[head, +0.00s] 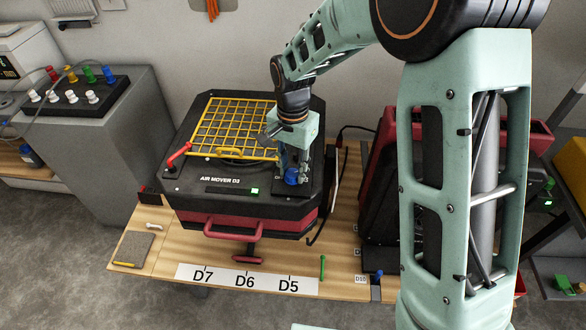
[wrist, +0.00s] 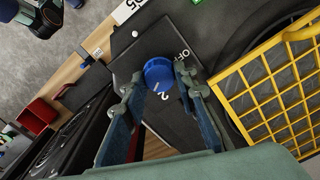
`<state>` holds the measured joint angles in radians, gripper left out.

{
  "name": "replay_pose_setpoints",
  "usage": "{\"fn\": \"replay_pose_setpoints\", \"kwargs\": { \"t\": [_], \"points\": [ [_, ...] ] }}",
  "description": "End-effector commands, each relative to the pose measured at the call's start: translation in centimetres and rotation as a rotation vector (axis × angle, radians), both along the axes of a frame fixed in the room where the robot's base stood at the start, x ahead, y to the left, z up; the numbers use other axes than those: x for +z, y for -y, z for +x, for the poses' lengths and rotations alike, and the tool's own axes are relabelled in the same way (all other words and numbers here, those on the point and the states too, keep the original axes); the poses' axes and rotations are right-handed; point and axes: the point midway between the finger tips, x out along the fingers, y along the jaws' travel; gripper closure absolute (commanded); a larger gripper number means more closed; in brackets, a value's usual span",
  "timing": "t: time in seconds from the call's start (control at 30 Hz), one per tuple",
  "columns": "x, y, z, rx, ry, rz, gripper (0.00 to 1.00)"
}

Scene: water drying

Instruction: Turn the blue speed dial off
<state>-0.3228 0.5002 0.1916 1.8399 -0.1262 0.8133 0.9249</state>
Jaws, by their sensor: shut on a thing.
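The blue speed dial (head: 291,176) sits on the black top panel of the air mover (head: 200,190), at its right side. In the wrist view the dial (wrist: 159,73) shows between the fingertips, with the marks "OFF" and "2" on the panel beside it. My gripper (head: 295,172) points down at the dial in the head view. In the wrist view my gripper (wrist: 155,80) has a finger on each side of the dial and is closed on it. The dial's pointer is hidden, so its setting cannot be read.
A yellow grille (head: 235,128) covers the air mover's top, left of the dial. A red handle (head: 180,155) stands at its left edge. A green light (head: 255,191) is lit on the front. A dark red machine (head: 375,200) stands close on the right.

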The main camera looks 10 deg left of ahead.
Motion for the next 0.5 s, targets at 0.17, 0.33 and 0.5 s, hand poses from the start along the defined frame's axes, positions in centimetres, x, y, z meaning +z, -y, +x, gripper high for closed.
{"fn": "replay_pose_setpoints", "kwargs": {
  "t": [0.17, 0.33, 0.5],
  "points": [
    [0.06, -0.03, 0.05, 0.165, 0.0, 0.001, 0.98],
    [0.08, -0.1, 0.05, 0.327, 0.0, 0.001, 0.98],
    [0.1, -0.11, 0.06, 0.488, 0.001, 0.001, 0.98]
  ]
}}
